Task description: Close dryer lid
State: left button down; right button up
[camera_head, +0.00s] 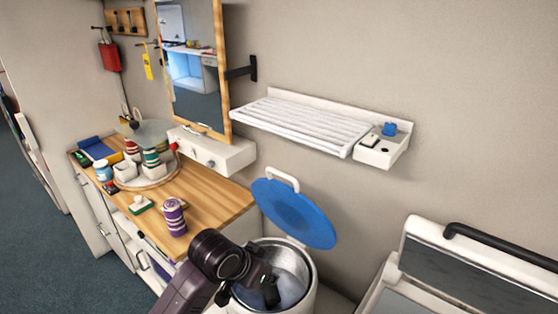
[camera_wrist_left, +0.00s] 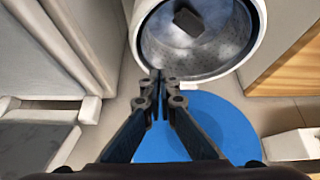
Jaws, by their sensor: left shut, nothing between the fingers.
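The dryer (camera_head: 309,296) is a white cylinder with a metal inner drum, at the bottom centre of the head view; its open mouth also shows at the top of the wrist view (camera_wrist_left: 146,60). Its round blue lid (camera_head: 294,212) stands open, tilted up behind the mouth, with a white loop at its upper edge. The lid also shows in the wrist view (camera_wrist_left: 222,122), behind my fingers. My left gripper (camera_head: 268,292) is shut and empty; in the head view it overlaps the drum opening. In the wrist view its fingertips (camera_wrist_left: 160,76) appear by the dryer's rim; I cannot tell whether they touch.
A wooden counter (camera_head: 220,201) with a purple can (camera_head: 174,217) and several small items lies left. A white slatted rack (camera_head: 300,124) hangs on the wall above the lid. A white unit with a dark handle (camera_head: 500,245) stands right. A dark block (camera_wrist_left: 190,22) shows inside the drum.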

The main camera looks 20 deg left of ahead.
pick_arm(q)
jog(key=w+a+r+t, duration=0.15)
jog(key=w+r, duration=0.25)
jog(key=r, duration=0.6)
jog(key=w+a+r+h, duration=0.15)
jog(key=w+r, duration=0.35)
jog(key=r, duration=0.6)
jog(key=w+a+r+t+y, duration=0.15)
jog(key=w+r, duration=0.25)
jog(key=r, duration=0.6)
jog(key=h+p, duration=0.1)
jog(key=p, duration=0.5)
send_over(281, 182)
jog(key=shift+m, duration=0.3)
notch_tip(281, 182, down, 8)
jog(key=shift+f, duration=0.1)
jog(key=shift+s+a+f, duration=0.1)
jog(key=shift+s+a, duration=0.05)
jog(key=shift+s, duration=0.35)
jog(key=shift+f, duration=0.15)
